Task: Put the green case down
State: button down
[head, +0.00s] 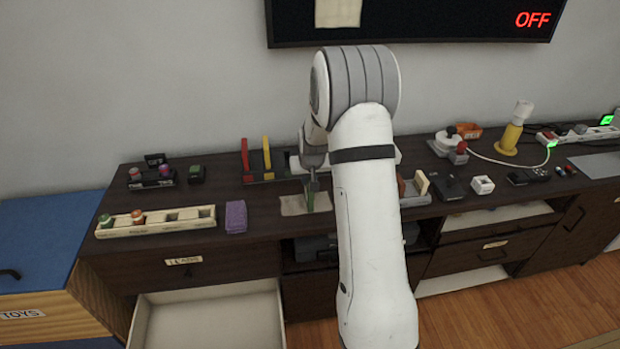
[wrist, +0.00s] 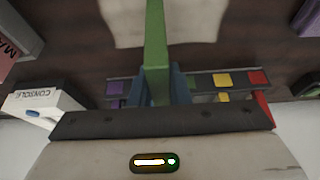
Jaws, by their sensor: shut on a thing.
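My gripper (head: 312,186) is shut on the green case (head: 309,200) and holds it upright, narrow edge showing, over or on a beige mat (head: 291,207) on the dark cabinet top. I cannot tell whether the case touches the mat. In the wrist view the green case (wrist: 156,40) stands between the bluish fingers (wrist: 160,86), with the mat (wrist: 195,22) beyond. A rack (wrist: 205,82) with purple, green, yellow and red marks lies near the fingers. In the head view a red case (head: 245,155) and a yellow case (head: 267,153) stand upright there.
A purple block (head: 236,217) and a cream tray (head: 160,222) with spools stand left of the mat. An open drawer (head: 210,318) juts out below. My arm hides part of the cabinet top right of the mat.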

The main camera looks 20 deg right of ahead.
jog(key=shift+f, duration=0.2)
jog(key=c, duration=1.4)
grip_release()
jog(key=shift+r, duration=0.1)
jog(key=shift+o, duration=0.2)
